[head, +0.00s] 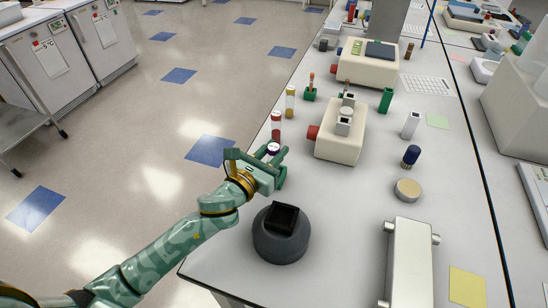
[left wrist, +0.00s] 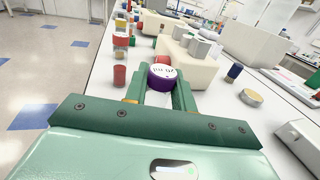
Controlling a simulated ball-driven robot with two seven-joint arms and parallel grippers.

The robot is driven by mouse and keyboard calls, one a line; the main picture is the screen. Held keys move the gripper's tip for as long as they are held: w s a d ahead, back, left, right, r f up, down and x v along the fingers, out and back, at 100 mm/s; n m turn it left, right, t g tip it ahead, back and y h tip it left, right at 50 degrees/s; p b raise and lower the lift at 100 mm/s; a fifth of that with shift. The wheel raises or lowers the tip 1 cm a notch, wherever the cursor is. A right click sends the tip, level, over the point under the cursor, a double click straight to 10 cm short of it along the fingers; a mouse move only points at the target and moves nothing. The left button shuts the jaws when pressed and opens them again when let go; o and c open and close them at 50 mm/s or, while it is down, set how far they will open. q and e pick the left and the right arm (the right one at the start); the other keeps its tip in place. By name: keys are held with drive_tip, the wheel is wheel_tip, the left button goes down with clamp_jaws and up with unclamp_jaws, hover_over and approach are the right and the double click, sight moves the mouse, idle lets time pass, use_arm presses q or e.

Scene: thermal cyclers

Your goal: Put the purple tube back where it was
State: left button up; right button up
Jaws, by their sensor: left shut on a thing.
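My left gripper (head: 274,161) is shut on the purple tube (left wrist: 162,78), near the left edge of the bench. The tube's purple cap with a white marked top shows between the fingers in the left wrist view. In the head view only its pale top (head: 272,149) shows past the fingers. The fingers hide its lower body, so I cannot tell whether it touches the bench. A red-capped tube (head: 276,122) and a yellow tube (head: 290,100) stand upright in a row beyond the gripper. My right gripper is not in view.
A beige machine (head: 338,148) with a red knob stands right of the tube row. A dark round holder (head: 281,240) is close on the near side. A dark blue-capped tube (head: 411,156), a tan disc (head: 408,188) and a silver device (head: 410,265) stand right. The bench between is clear.

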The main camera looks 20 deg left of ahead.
use_arm(q)
drive_tip(key=shift+f, duration=0.65)
drive_tip(key=shift+r, duration=0.2)
drive_tip(key=o, duration=0.4)
drive_tip(key=shift+f, duration=0.2)
drive_tip(key=o, duration=0.4)
drive_tip(key=shift+r, duration=0.1)
drive_tip(key=shift+r, duration=0.2)
drive_tip(key=v, duration=1.2)
